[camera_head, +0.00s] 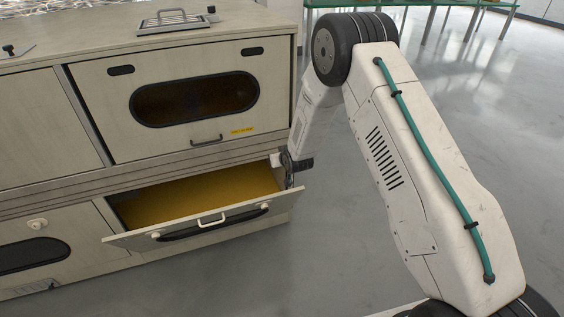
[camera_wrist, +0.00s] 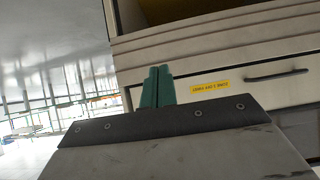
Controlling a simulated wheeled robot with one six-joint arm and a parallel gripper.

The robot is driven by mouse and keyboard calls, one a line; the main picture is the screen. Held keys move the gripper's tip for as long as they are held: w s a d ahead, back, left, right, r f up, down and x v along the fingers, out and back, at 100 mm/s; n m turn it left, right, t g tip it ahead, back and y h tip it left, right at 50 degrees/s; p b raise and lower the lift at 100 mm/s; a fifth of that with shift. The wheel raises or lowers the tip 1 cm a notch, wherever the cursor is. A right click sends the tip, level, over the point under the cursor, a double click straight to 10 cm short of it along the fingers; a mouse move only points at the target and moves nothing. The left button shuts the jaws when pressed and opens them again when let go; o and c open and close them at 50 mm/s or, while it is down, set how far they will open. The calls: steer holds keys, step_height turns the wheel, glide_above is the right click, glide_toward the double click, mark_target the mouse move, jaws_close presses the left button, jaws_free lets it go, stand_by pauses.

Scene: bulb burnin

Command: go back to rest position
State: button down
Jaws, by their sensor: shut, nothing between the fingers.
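My gripper (camera_head: 297,165) is at the right end of the cabinet front, by the right end of the open lower drawer (camera_head: 200,226). In the head view its fingers are too small to make out, and I cannot tell whether it touches the cabinet. In the wrist view the two green fingers of my gripper (camera_wrist: 157,87) are together, with nothing between them. The cabinet front, with its yellow label (camera_wrist: 210,87) and dark handle (camera_wrist: 277,75), shows behind them.
The pulled-out drawer has an empty-looking yellow floor (camera_head: 200,195). Above it is a closed door with a dark oval window (camera_head: 195,98). A metal frame with a handle (camera_head: 177,22) lies on the cabinet top. Grey floor (camera_head: 330,240) is open to the right. A green-edged table stands behind.

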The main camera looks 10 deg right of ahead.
steer(key=s+d+f+g+h, duration=0.1)
steer(key=s+d+f+g, duration=0.15)
steer(key=s+g, duration=0.75)
steer(key=s+d+r, duration=0.2)
steer(key=s+r, duration=1.1)
steer(key=s, duration=0.1)
steer(key=s+d+r+m, duration=0.1)
steer(key=s+d+r, duration=0.2)
steer(key=s+r, duration=1)
steer(key=s+d+r, duration=0.2)
steer(key=s+r, duration=1.1)
steer(key=s, duration=0.4)
steer(key=shift+s+d+m+t+h, duration=0.2)
steer(key=shift+d+m+t+h, duration=0.1)
steer(key=shift+d+h, duration=0.1)
